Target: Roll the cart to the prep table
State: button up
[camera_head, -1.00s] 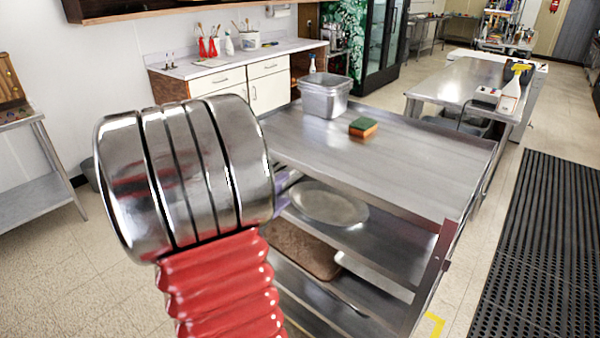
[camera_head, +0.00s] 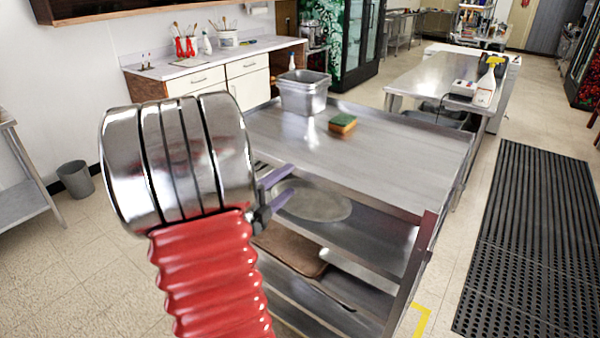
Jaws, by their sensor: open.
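The steel cart (camera_head: 385,160) stands in front of me, with a flat top and lower shelves. A metal pan (camera_head: 303,93) and a green-and-orange sponge (camera_head: 343,123) are on its top. A round plate (camera_head: 312,200) and a brown tray (camera_head: 290,250) lie on its shelves. My gripper (camera_head: 284,187) shows two dark purple fingers, spread apart, at the cart's near left side. My arm hides part of the gripper and of the cart's near end, so I cannot tell whether the fingers touch it. A steel table (camera_head: 440,76), likely the prep table, stands beyond the cart.
A black floor mat (camera_head: 535,235) lies to the right, and yellow tape (camera_head: 422,318) marks the floor by the cart. A grey bin (camera_head: 75,179) and a counter (camera_head: 215,62) stand left and behind.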

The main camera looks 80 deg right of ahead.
aim_at(299, 173)
jog(key=x, duration=0.7)
jog(key=shift+d, duration=0.1)
jog(key=shift+c, duration=0.3)
grip_shut()
jog(key=shift+f, duration=0.1)
dwell(0.3)
